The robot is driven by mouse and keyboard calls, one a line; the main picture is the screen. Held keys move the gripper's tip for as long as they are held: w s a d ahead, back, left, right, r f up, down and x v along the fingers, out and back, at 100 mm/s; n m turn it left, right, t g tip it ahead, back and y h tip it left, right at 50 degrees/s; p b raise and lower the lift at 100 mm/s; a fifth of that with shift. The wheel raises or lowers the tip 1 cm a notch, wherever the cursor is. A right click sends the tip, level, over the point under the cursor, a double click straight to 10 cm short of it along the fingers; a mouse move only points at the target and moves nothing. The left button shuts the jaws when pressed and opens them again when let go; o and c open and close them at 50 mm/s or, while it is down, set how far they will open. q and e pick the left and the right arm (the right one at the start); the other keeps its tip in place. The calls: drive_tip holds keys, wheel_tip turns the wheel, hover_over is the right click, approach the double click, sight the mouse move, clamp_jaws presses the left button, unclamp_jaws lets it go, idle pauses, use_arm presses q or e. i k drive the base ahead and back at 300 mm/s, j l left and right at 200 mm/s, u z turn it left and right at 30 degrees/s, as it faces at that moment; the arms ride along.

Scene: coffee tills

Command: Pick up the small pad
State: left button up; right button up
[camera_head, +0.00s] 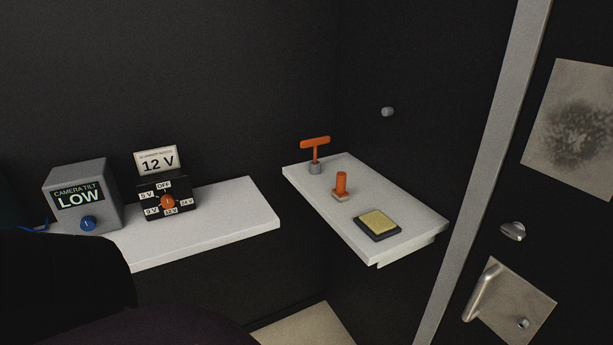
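A small square pad (378,222) with a yellow top and a dark base lies flat near the front of the right white shelf in the head view. Its whole top shows and nothing covers it. Neither of my grippers is in view, so I cannot see where they are relative to the pad.
An orange-handled stamp-like piece (341,185) and an orange T-handle (315,150) stand behind the pad on the right shelf (411,227). The left shelf (232,219) holds a grey box (104,177) and a black dial box (151,209). A door handle (485,291) is at right.

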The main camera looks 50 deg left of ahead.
sight(340, 193)
drive_tip(key=u, duration=1.4)
drive_tip(key=z, duration=1.55)
drive_tip(key=u, duration=1.45)
drive_tip(key=j+u, duration=0.2)
